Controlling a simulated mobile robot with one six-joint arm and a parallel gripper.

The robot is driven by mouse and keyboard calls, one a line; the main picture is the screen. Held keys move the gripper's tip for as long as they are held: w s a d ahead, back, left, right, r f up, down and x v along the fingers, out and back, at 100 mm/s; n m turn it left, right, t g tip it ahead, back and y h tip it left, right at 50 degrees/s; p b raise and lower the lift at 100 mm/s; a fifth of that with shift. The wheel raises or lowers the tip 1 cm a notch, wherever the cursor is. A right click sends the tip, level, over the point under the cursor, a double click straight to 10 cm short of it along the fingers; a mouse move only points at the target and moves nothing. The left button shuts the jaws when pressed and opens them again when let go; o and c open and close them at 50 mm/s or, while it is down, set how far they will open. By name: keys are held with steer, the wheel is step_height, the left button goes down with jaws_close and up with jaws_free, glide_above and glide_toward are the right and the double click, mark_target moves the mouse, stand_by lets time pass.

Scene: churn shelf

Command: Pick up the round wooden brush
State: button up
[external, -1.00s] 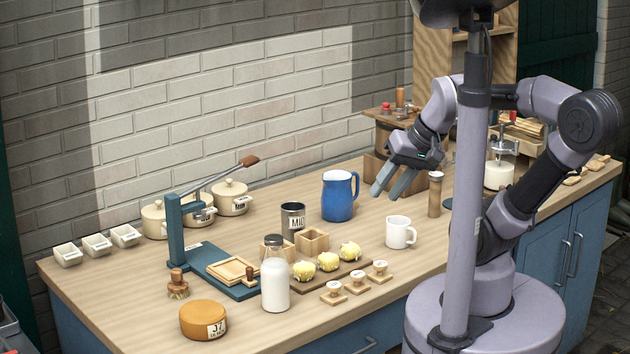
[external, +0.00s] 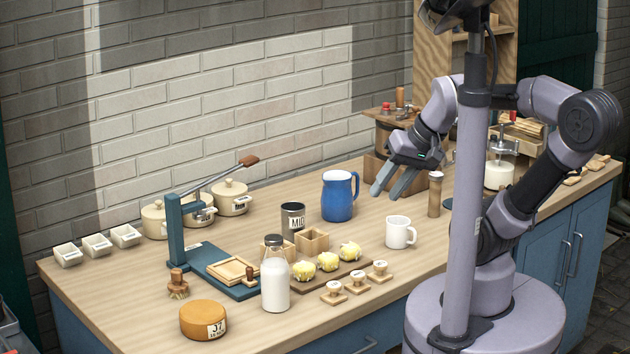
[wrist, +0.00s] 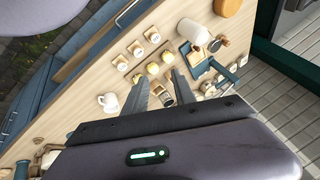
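The round wooden brush (external: 177,286) stands upright on the left part of the counter, with a wooden knob on top and bristles below. It is beside the teal press and behind the orange cheese wheel. My gripper (external: 384,192) is open and empty above the counter, to the right of the blue jug and far from the brush. Its two separated fingers (wrist: 160,88) also show in the wrist view.
Between my gripper and the brush stand the blue jug (external: 338,196), metal mug (external: 293,219), white mug (external: 399,234), milk bottle (external: 275,284) and teal press (external: 175,238) with its raised lever. The cheese wheel (external: 200,320) is close in front of the brush. Bare counter lies left of the brush.

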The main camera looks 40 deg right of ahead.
steer(key=o, duration=0.7)
steer(key=w+a+r+n+p, duration=0.2)
steer(key=w+a+r+n, duration=0.15)
steer(key=w, duration=0.55)
steer(key=n+g+p, duration=0.2)
steer(key=n+p, duration=0.1)
steer(key=n, duration=0.4)
glide_above(181, 272)
steer(key=s+d, duration=0.4)
steer(key=s, duration=0.1)
step_height(181, 272, down, 11)
steer(key=shift+n, duration=0.35)
steer(key=b+x, duration=0.1)
steer(key=x, duration=0.3)
steer(key=a+b+x, duration=0.1)
steer(key=x, duration=0.3)
steer(key=b+x, duration=0.1)
steer(key=x, duration=0.4)
steer(key=shift+a, duration=0.2)
steer(key=b+x, duration=0.2)
steer(key=x, duration=0.4)
steer(key=shift+r+y, duration=0.1)
steer(key=shift+y, duration=0.2)
